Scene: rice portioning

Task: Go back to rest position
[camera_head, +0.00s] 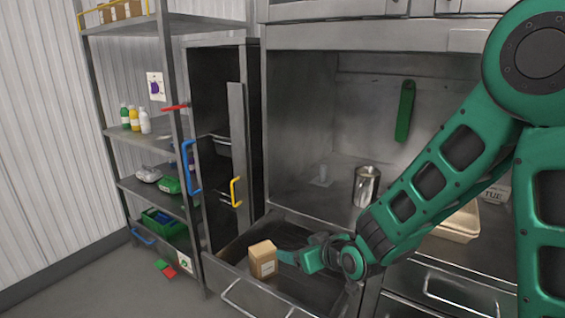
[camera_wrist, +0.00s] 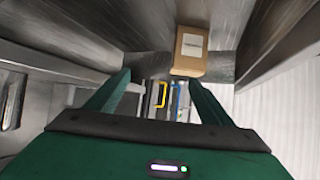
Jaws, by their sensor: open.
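My gripper (camera_head: 284,256) is low over the open drawer in the head view, at the end of my green arm. In the wrist view its two green fingers stand apart with nothing between them (camera_wrist: 159,82). A small brown cardboard box (camera_head: 262,262) with a white label is just left of the fingertips in the head view. The box also shows in the wrist view (camera_wrist: 190,54), ahead of the fingers and toward the right one. I cannot tell whether a finger touches it.
The open drawer (camera_head: 232,277) has metal walls close around my gripper. A steel canister (camera_head: 366,186) and a tray (camera_head: 458,224) stand on the counter (camera_head: 335,200). A tall cabinet (camera_head: 222,130) stands open at left, beside a shelf rack (camera_head: 155,140) holding bottles and bins.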

